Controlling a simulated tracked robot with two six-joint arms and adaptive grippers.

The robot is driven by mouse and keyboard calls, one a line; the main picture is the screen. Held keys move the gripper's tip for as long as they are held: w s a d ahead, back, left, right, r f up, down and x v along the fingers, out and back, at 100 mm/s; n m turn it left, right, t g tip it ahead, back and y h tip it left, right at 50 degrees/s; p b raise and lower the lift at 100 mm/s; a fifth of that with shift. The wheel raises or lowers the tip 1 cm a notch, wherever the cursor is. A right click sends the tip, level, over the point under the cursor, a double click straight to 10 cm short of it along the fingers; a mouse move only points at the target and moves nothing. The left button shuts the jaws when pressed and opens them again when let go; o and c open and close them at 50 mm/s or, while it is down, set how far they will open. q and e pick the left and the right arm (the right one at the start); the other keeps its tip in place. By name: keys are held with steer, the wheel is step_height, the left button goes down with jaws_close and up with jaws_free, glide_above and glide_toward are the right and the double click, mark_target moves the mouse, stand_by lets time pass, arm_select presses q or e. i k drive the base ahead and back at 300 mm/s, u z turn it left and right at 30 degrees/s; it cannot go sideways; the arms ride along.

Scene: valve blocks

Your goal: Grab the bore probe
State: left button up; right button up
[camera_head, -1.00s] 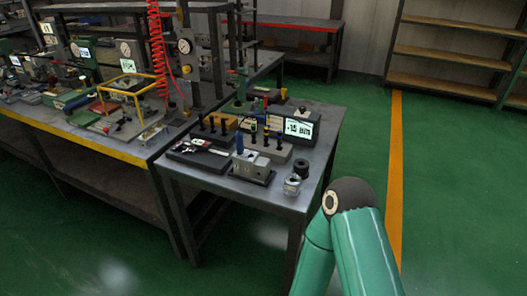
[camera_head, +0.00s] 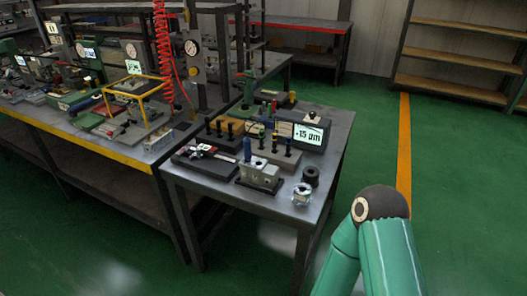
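A blue-handled upright tool (camera_head: 248,150) stands at the grey metal block (camera_head: 260,174) on the small table. Several upright tools with dark handles stand in a grey holder (camera_head: 290,161) behind it, and more stand in a brown holder (camera_head: 216,137) to the left. I cannot tell for sure which of these is the bore probe. A lit display (camera_head: 308,134) reading about +15 µm stands behind the holders. Neither of my grippers is in view. Only a green arm link of mine shows at the lower right.
The small dark table (camera_head: 185,182) also bears a caliper-like tool in a dark tray (camera_head: 201,153), a metal ring (camera_head: 302,194) and a black ring (camera_head: 311,177). A long workbench (camera_head: 125,157) adjoins on the left. Green floor is open to the right, before the shelves (camera_head: 460,60).

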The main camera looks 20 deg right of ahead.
mark_target(248, 150)
steer(key=z, duration=0.2)
steer(key=i, duration=0.9)
steer(key=u, duration=0.4)
